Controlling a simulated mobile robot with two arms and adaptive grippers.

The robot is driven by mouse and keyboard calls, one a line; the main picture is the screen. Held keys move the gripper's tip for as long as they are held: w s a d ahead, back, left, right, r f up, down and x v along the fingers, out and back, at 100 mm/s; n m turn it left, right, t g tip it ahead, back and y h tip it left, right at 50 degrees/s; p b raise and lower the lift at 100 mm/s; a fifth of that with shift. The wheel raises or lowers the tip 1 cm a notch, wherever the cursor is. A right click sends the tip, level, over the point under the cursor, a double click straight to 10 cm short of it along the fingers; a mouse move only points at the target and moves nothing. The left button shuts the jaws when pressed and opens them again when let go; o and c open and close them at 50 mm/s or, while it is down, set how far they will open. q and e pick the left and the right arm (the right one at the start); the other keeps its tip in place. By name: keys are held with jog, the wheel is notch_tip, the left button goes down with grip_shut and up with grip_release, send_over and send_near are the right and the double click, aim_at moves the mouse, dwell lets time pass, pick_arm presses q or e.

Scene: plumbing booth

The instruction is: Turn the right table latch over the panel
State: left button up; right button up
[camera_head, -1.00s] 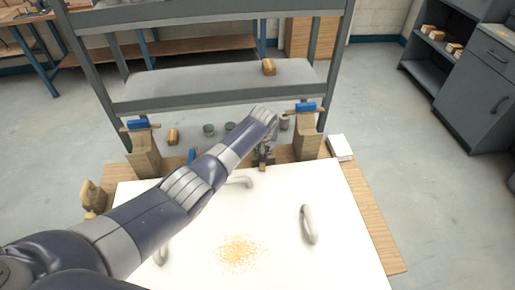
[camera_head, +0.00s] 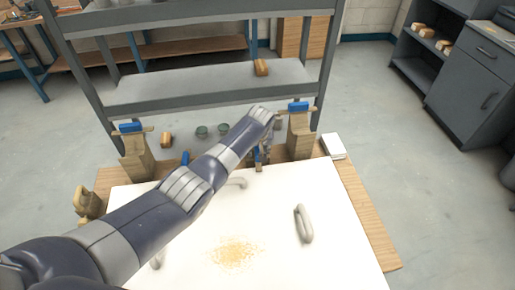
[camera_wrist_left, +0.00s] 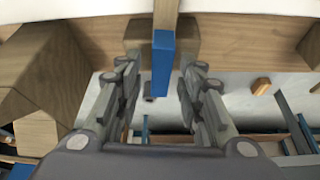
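Another blue-ended latch (camera_head: 185,158) is farther left. My right gripper is not in view.
Wooden posts with blue-topped bars stand at the table's far left (camera_head: 136,150) and far right (camera_head: 300,130). A white block (camera_head: 333,146) lies at the right corner. A grey shelf rack (camera_head: 210,88) stands behind. Yellowish crumbs (camera_head: 235,253) lie on the panel.

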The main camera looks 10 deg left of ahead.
pick_arm(q)
jog(key=shift+s, duration=0.1)
jog(key=v, duration=1.1)
jog(key=shift+r, duration=0.4)
jog(key=shift+s, duration=0.1)
